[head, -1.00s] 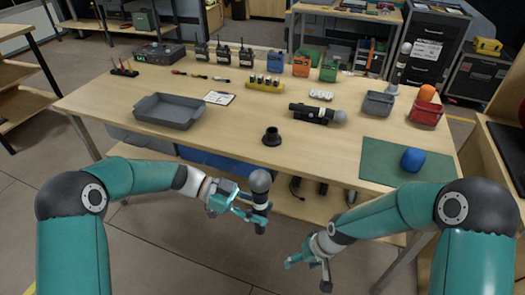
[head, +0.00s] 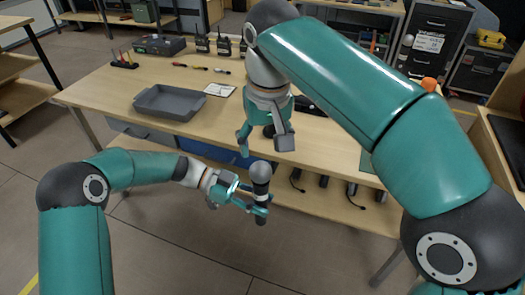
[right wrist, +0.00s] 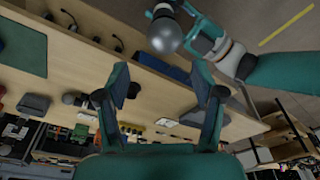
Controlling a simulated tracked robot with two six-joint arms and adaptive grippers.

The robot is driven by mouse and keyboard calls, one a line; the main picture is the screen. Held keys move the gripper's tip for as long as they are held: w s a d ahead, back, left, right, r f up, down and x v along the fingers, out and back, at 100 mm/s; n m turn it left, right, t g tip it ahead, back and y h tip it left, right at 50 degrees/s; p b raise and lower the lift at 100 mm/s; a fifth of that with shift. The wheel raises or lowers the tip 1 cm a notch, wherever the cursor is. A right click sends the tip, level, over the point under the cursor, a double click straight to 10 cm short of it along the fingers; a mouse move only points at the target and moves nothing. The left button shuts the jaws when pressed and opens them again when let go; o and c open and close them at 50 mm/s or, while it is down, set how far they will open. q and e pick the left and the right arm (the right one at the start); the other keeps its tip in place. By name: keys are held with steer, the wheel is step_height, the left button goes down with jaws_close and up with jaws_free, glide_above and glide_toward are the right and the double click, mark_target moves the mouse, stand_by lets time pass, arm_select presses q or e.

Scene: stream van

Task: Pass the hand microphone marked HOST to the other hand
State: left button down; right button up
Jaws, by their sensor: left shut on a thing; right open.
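A hand microphone (head: 261,174) with a grey round head and dark body stands roughly upright in front of the table, off the surface. My left gripper (head: 258,205) is shut around its body below the head. No HOST marking is readable. My right gripper (head: 264,150) is open and empty, pointing down just above the microphone's head, apart from it. In the right wrist view the microphone's head (right wrist: 166,36) and my left gripper (right wrist: 205,38) show at the top, beyond the gap between my right gripper's open fingers (right wrist: 164,82).
The wooden table (head: 120,92) lies behind, its front edge close to both grippers. My right arm hides much of the tabletop. The floor in front is clear.

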glide_toward(261, 197)
steer(key=w+f, duration=0.1)
steer(key=f, duration=0.1)
steer(key=w+f, duration=0.3)
steer(key=f, duration=0.1)
steer(key=shift+w+a+f, duration=0.15)
steer(key=shift+w+a, duration=0.1)
steer(key=shift+w, duration=0.05)
steer(key=c, duration=1.2)
arm_select(q)
steer(key=c, duration=0.7)
jaws_free()
arm_select(e)
jaws_close()
arm_select(q)
steer(key=shift+a, duration=0.1)
